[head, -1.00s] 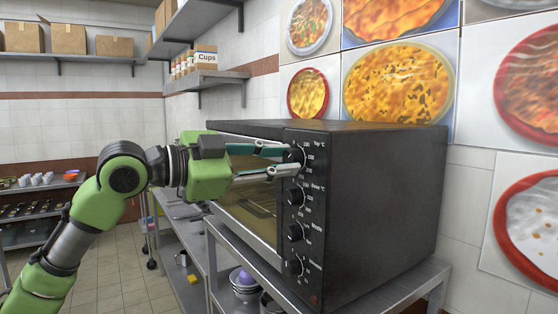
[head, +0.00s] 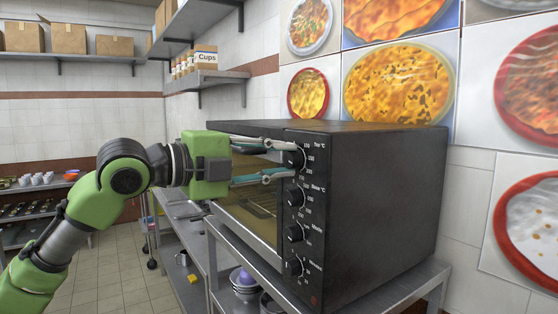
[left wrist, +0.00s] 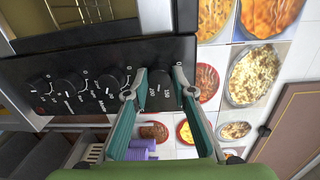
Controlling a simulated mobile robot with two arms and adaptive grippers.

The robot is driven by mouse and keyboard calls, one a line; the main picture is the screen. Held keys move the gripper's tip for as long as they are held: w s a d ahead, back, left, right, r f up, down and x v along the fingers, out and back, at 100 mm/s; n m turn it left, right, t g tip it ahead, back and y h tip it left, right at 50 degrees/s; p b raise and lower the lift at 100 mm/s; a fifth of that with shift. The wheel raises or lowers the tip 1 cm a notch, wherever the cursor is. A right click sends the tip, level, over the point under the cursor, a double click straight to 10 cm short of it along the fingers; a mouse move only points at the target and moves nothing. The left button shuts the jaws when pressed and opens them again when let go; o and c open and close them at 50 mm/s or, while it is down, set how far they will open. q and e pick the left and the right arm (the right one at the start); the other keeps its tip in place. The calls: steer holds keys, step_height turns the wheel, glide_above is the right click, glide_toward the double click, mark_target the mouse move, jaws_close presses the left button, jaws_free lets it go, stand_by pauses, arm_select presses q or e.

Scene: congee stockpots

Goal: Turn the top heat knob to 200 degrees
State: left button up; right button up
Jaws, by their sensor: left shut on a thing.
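The black oven (head: 380,205) stands on a metal table, its control panel holding a column of dark knobs. The top heat knob (head: 296,158), labelled Top °C, is at the upper end of the panel, with numbers around it. My left gripper (head: 291,159) comes in from the left and is shut on this knob, one finger above and one below. In the left wrist view the top knob (left wrist: 159,78) sits between the two fingertips of the left gripper (left wrist: 159,92). The knob's exact pointer position is hard to read. My right gripper is not in view.
Below are the Base °C knob (head: 295,196), the mode knob (head: 295,232) and the lowest knob (head: 293,267). The glass oven door (head: 245,200) is left of the panel. A wall shelf (head: 205,77) hangs above and behind.

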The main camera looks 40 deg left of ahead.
arm_select(q)
steer(key=shift+m, duration=1.4)
steer(key=o, duration=1.1)
steer(key=shift+s, duration=0.15)
steer(key=shift+v, duration=1.25)
steer(key=v, duration=0.9)
steer(key=shift+s, duration=0.15)
